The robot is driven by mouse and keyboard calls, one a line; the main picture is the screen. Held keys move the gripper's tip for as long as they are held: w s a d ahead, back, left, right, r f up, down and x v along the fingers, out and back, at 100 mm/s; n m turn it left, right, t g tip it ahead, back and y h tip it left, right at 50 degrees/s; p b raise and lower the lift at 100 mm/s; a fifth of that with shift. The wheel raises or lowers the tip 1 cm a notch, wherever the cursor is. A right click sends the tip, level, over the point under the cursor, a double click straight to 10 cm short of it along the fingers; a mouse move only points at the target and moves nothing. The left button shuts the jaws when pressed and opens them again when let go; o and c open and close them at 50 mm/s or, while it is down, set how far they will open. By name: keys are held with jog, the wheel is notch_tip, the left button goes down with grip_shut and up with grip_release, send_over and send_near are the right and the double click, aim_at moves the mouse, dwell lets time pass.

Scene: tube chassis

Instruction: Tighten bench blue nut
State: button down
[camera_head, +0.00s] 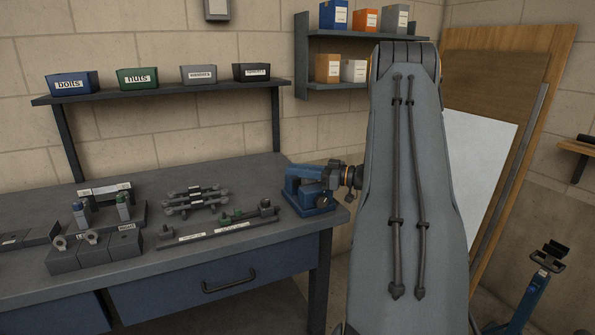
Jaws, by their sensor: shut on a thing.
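The large grey link in front is my own arm, and it hides much of what lies behind it. Dark wrist parts with copper rings show at its left edge, and my gripper (330,186) is there, close against a blue vise (310,204) at the bench's right end. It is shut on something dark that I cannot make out. I cannot pick out a blue nut. A dark rail (205,234) on the bench carries small green pieces (230,216) and a grey block at its right end.
The bench (160,262) holds a rack of dark rods (196,199) and labelled grey blocks (95,250). A shelf above carries a blue bolts bin (72,86) and a green nuts bin (137,79). Boards (480,150) lean on the right wall, and a blue stand (530,290) is lower right.

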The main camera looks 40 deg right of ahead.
jog(key=c, duration=1.6)
grip_release()
jog(key=shift+c, duration=0.2)
jog(key=shift+b+v, duration=0.7)
jog(key=shift+v, duration=3.2)
